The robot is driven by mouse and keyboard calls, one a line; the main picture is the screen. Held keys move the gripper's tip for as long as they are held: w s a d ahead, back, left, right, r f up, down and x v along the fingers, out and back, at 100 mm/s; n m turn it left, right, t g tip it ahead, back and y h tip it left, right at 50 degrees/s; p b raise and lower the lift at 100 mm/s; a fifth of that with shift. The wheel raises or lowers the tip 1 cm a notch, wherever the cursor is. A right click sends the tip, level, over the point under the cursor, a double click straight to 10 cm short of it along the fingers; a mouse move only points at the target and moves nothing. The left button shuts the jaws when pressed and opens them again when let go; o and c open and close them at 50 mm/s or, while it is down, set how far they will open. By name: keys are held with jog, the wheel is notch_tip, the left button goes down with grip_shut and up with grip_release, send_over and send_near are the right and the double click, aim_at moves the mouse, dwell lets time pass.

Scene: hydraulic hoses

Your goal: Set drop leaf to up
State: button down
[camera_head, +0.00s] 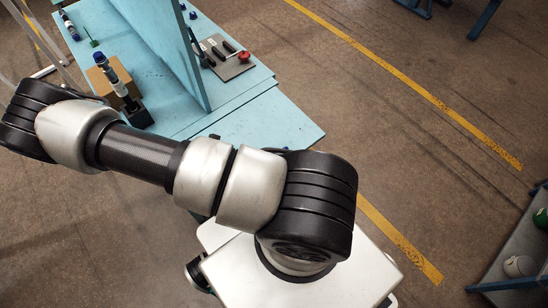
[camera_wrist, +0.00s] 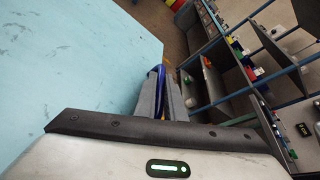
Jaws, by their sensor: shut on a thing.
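The drop leaf (camera_head: 275,122) is a pale blue panel at the near right end of the workbench in the head view. It looks close to level with the bench top, but its exact angle is hard to tell. In the wrist view a broad pale blue panel (camera_wrist: 70,60), which looks like the leaf, fills the left side. My gripper (camera_wrist: 164,88) is at that panel's right edge, its two grey fingers close together on a dark blue piece (camera_wrist: 160,72), which looks like a handle. How that piece joins the panel is hidden. My gripper is not visible in the head view.
The pale blue workbench (camera_head: 175,127) has an upright panel (camera_head: 165,45), a grey plate with tools and a red knob (camera_head: 243,56), and a cardboard-coloured block (camera_head: 103,85). Shelving with bins (camera_wrist: 240,70) stands at the right in the wrist view.

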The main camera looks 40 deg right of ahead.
jog(key=shift+w+r+g, duration=0.1)
jog(key=shift+r+g, duration=0.2)
jog(key=shift+r, duration=0.5)
jog(key=c, duration=2.1)
grip_release()
jog(key=shift+w+a, duration=0.1)
jog(key=shift+a, duration=0.2)
jog(key=b+v, duration=0.1)
jog(key=v, duration=1.5)
jog(key=shift+a+r+b, duration=0.1)
jog(key=shift+a+b, duration=0.25)
jog(key=shift+a, duration=0.1)
